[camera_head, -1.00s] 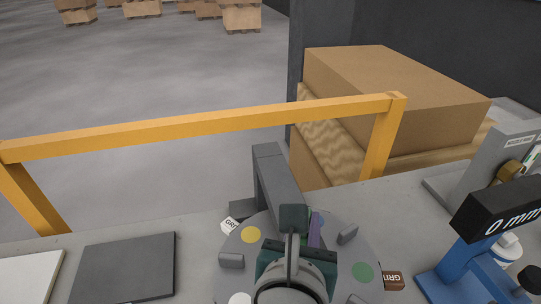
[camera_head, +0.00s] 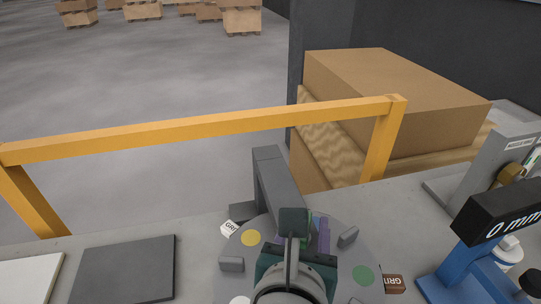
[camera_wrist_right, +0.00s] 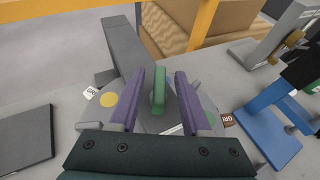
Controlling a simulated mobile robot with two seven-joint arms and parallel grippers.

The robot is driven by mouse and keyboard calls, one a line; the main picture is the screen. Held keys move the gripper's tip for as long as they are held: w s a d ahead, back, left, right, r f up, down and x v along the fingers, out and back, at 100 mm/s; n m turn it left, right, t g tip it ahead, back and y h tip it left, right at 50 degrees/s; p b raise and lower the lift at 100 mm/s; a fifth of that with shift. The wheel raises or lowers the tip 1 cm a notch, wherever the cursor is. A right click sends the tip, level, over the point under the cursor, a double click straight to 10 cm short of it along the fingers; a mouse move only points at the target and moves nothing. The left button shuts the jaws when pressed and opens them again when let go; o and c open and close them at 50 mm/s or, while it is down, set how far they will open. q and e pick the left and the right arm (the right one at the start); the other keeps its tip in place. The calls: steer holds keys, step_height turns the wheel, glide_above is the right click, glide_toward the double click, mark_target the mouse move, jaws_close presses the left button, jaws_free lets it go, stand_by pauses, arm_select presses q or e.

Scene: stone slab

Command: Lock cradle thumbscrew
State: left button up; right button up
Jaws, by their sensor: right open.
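My right gripper (camera_wrist_right: 158,98) is open, with its purple fingers pointing down over the round grey plate. A green upright tab (camera_wrist_right: 158,88) stands between the fingers, with a gap on each side. It may be the thumbscrew; I cannot tell for sure. In the head view, my right gripper (camera_head: 308,232) covers the middle of the round plate (camera_head: 240,247), and only a little green shows beside a purple finger. A brass knob (camera_head: 510,173) sits on a grey stand at the right edge. My left gripper is not in view.
A grey post (camera_head: 275,178) rises behind the plate. Labelled blocks sit at its left (camera_head: 229,228) and right (camera_head: 394,283). A blue gauge (camera_head: 462,262) with a black "0 mm" display stands at right. A dark flat slab (camera_head: 125,268) lies left; bare stone lies between.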

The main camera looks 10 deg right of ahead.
steer(key=v, duration=0.9)
steer(key=shift+s+r+p, duration=0.15)
steer(key=shift+s+p, duration=0.1)
steer(key=shift+p, duration=0.2)
steer(key=shift+a, duration=0.1)
